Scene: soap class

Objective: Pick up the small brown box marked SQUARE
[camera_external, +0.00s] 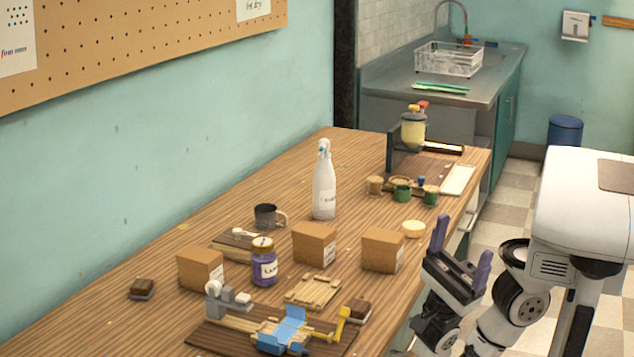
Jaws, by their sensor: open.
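Three small brown boxes stand on the wooden table. One box (199,268) is at the left, one box (312,243) is in the middle, and one box (380,250) is at the right, closest to my gripper. Each has a pale label on its right side. The lettering is too small to read, so I cannot tell which is marked SQUARE. My gripper (462,242) has purple fingers pointing upward, spread apart and empty. It is at the table's right edge, to the right of the right box and apart from it.
A purple jar (264,265) stands between the left and middle boxes. A white bottle (324,188) and a dark mug (267,216) stand behind. A wooden slatted rack (313,291) and a blue-and-grey device (283,331) lie in front. A round pale piece (413,229) is behind the right box.

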